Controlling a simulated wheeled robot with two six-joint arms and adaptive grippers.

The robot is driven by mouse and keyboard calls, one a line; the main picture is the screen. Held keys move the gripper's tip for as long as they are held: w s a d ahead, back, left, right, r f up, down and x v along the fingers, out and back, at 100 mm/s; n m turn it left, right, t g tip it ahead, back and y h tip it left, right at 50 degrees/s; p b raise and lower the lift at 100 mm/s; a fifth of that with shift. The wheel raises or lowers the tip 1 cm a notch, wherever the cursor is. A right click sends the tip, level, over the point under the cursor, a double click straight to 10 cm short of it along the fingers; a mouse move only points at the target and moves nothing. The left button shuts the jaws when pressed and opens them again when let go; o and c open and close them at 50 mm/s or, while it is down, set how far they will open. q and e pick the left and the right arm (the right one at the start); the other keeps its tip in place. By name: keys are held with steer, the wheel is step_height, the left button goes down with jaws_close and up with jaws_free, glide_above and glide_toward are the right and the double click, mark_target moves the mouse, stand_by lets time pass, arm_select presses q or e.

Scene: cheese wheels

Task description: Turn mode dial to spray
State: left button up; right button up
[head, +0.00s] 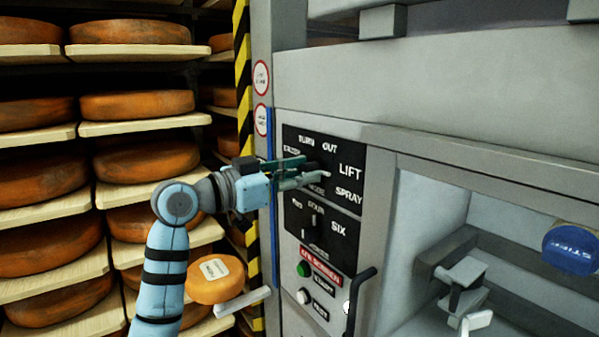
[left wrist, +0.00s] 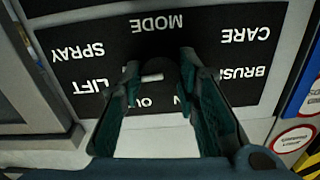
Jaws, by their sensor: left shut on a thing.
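The mode dial (left wrist: 153,78) sits on a black panel (head: 290,150) marked TURN, OUT, LIFT, SPRAY, BRUSH and CARE. In the left wrist view the panel appears upside down, with the SPRAY label (left wrist: 77,52) at the upper left. A short white mark on the dial lies nearly level there; which label it points at is unclear. My left gripper (head: 312,178) reaches in from the left, its fingers closed around the dial. In the left wrist view the gripper (left wrist: 158,80) has a finger on each side of the dial. In the head view the gripper hides most of the dial.
A second dial (head: 313,218) with number words is just below. Under it are a green button (head: 304,268), a white button (head: 304,297) and a black handle (head: 360,290). Shelves of cheese wheels (head: 137,104) stand left. An open machine bay with a blue disc (head: 571,249) is right.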

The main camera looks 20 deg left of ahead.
arm_select(q)
steer(key=m, duration=0.5)
steer(key=shift+m, duration=0.3)
steer(key=shift+r, duration=0.1)
stand_by(0.3)
steer(key=o, duration=1.2)
steer(key=shift+c, duration=0.2)
steer(key=shift+s+a, duration=0.1)
steer(key=shift+s+a, duration=0.25)
steer(key=v, duration=1.1)
